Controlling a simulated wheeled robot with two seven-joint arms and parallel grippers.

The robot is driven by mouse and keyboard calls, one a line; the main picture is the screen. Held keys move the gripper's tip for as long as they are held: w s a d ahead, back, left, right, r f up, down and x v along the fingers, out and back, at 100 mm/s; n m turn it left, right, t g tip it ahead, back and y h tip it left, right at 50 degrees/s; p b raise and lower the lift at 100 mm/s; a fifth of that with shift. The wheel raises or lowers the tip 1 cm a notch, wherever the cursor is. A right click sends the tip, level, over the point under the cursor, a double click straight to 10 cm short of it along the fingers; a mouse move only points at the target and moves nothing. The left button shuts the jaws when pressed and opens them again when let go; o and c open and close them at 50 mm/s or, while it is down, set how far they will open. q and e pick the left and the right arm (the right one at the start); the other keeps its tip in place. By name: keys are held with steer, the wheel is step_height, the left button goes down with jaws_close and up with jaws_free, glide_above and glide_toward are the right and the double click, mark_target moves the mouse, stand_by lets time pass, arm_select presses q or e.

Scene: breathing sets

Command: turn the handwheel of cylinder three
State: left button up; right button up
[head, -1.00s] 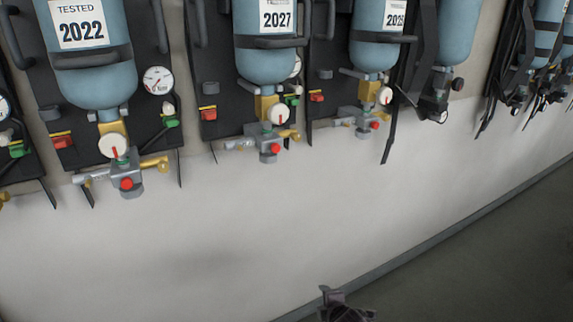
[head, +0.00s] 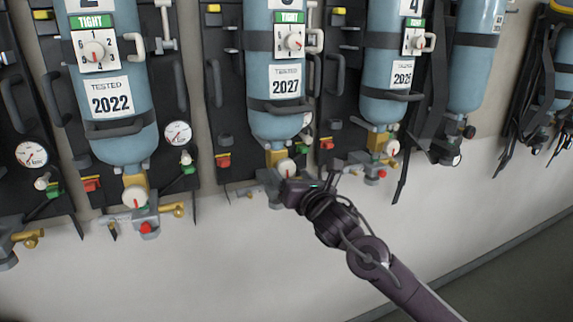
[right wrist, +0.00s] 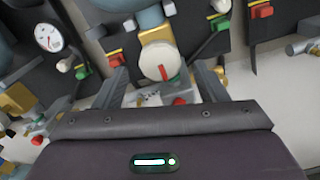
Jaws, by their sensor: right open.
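Cylinder three (head: 277,112) is the blue bottle with the "TESTED 2027" label; the number above it is cut off at the top edge. Its handwheel (head: 285,167), a small white disc with a red mark, sits under the bottle by a brass block. My right gripper (head: 311,183) is just below the handwheel and partly hides the grey valve fitting. In the right wrist view the handwheel (right wrist: 160,61) appears between the two spread fingers of my right gripper (right wrist: 162,83). I cannot tell whether a finger touches it. My left gripper is out of view.
Cylinder two (head: 108,105) hangs to the left, cylinder four (head: 389,70) to the right, with similar handwheels and fittings. Black backboards, grey handles and a hanging strap (head: 403,172) stand close by. The pale wall below is bare.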

mark_target(287, 171)
steer(key=shift+p+x, duration=0.7)
steer(key=shift+x, duration=1.3)
steer(key=c, duration=1)
